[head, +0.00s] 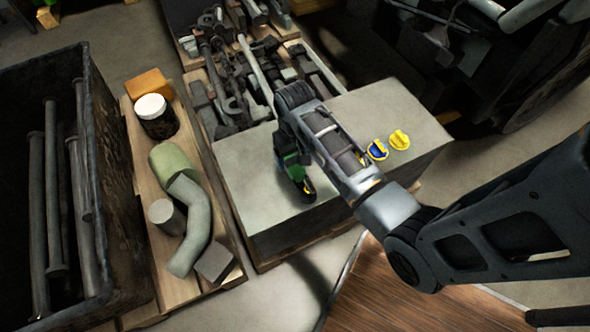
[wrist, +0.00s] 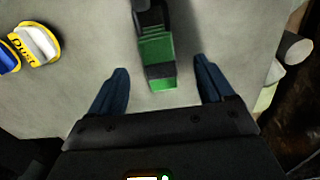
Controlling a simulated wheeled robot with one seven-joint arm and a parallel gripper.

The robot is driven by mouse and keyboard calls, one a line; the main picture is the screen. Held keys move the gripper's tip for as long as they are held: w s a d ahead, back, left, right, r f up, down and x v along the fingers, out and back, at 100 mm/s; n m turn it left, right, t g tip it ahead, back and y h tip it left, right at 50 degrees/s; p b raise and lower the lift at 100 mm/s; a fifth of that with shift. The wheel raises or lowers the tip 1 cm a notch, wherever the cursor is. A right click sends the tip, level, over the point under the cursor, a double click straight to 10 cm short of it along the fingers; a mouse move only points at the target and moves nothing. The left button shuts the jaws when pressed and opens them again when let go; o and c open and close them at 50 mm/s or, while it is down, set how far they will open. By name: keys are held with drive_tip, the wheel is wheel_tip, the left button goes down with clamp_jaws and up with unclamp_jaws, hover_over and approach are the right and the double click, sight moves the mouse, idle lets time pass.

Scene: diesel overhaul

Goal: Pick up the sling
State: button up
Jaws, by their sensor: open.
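The sling (wrist: 158,55) appears to be the green, ribbed-looking item with a dark upper end and a dark band, lying on a grey flat top. In the head view the green sling (head: 292,168) shows below my wrist, with a black and yellow part at its lower end. My gripper (wrist: 160,85) is open, with one dark blue finger on each side of the sling's near end. The fingers seem apart from it. In the head view my gripper (head: 283,145) is over the left part of the grey top, its fingers mostly hidden.
The grey block (head: 250,215) has free room around the sling. Yellow (head: 399,139) and blue-yellow (head: 377,150) caps lie on its right. A plank (head: 185,290) at left holds a jar (head: 156,115) and pipe pieces. A dark bin (head: 115,165) stands further left; metal tools lie behind.

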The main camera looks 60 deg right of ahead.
sight(295, 166)
drive_tip(key=f+b, duration=0.1)
drive_tip(key=f, duration=0.5)
drive_tip(key=shift+d+f, duration=0.1)
drive_tip(key=shift+d, duration=0.1)
drive_tip(key=c, duration=1.3)
